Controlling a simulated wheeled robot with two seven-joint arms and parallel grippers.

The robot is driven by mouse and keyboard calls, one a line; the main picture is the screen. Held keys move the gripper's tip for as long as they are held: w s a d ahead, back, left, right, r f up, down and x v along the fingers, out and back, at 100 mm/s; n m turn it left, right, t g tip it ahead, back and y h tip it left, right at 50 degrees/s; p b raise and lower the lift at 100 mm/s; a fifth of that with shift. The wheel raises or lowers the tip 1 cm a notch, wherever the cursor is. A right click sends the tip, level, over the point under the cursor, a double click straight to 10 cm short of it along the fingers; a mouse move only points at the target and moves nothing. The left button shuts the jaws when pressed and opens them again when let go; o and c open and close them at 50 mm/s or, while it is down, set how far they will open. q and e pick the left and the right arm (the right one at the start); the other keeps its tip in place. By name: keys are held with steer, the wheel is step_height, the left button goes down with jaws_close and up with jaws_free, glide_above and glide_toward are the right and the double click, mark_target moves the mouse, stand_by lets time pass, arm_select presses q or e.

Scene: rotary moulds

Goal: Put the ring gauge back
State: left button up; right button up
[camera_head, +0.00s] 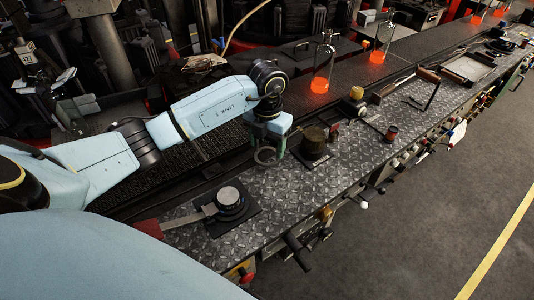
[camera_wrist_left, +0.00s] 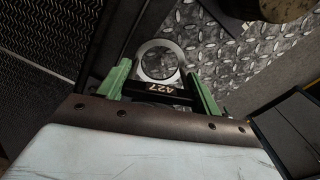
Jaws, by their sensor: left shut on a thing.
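My left gripper (camera_head: 272,143) is shut on the ring gauge and holds it over the inner part of the diamond-plate bench top. The ring gauge (camera_head: 264,156) is a pale metal ring, seen below the fingers. In the left wrist view the ring (camera_wrist_left: 141,60) sticks out beyond the green fingertips (camera_wrist_left: 160,88). Its dark handle, marked 427, lies between them. The diamond plate shows through the ring's opening. I cannot tell the exact height of the ring above the plate. My right gripper is not in view.
A dark cylinder (camera_head: 313,141) on a pad stands just right of the gripper. A round metal piece (camera_head: 230,198) sits on a black pad nearer me. A brass-coloured knob (camera_head: 356,93) and a small reddish-brown cylinder (camera_head: 391,133) are farther right. Glowing orange glass (camera_head: 320,84) stands on the line behind.

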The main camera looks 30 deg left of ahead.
mark_target(267, 148)
arm_select(q)
step_height(267, 148, down, 4)
steer(key=shift+r, duration=0.1)
steer(key=shift+f, duration=0.2)
steer(key=o, duration=1)
